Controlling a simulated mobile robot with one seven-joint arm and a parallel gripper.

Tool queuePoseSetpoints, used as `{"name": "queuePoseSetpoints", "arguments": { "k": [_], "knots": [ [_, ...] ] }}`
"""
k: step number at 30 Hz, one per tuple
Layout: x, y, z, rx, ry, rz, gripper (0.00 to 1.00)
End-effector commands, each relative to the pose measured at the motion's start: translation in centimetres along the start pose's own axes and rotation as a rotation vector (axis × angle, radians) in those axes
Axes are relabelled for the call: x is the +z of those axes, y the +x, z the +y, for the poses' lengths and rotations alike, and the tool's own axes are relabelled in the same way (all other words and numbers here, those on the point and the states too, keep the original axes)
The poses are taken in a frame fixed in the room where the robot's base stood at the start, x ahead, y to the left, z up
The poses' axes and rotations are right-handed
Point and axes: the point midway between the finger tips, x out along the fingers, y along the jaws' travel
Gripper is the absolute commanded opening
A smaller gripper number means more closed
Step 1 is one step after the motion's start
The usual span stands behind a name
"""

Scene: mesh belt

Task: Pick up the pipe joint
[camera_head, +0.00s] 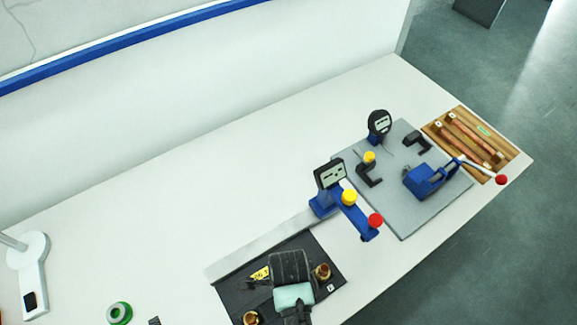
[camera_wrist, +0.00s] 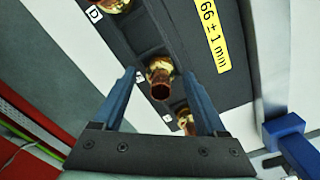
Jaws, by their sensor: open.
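A brass-and-copper pipe joint (camera_wrist: 160,77) sits on the dark tray (camera_wrist: 222,82) in the wrist view, its round copper opening facing the camera. My gripper (camera_wrist: 160,73) is open, with one blue finger on each side of this joint in the picture. I cannot tell whether either finger touches it. Two more joints show there, one at the top left (camera_wrist: 115,4) and one near the right finger (camera_wrist: 185,119). In the head view, joints stand on the tray right (camera_head: 322,272) and left (camera_head: 250,318) of my wrist, which hides the middle of the tray.
A blue caliper-like gauge (camera_head: 327,200) with a long grey bar lies along the tray's back edge. A grey plate (camera_head: 402,222) holds a blue clamp (camera_head: 425,180) and another gauge (camera_head: 379,122). A wooden tray (camera_head: 511,154) holds copper pipes. The table's back middle is clear.

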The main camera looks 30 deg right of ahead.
Motion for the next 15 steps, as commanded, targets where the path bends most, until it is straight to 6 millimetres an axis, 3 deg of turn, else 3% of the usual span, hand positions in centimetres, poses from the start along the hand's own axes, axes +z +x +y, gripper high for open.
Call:
{"name": "queuePoseSetpoints", "arguments": {
  "k": [5, 15],
  "knots": [
    [0.00, 0.01, -0.02, -0.001, 0.000, 0.000, 0.74],
    [0.00, -0.02, -0.02, 0.000, 0.000, 0.000, 0.15]
  ]
}}
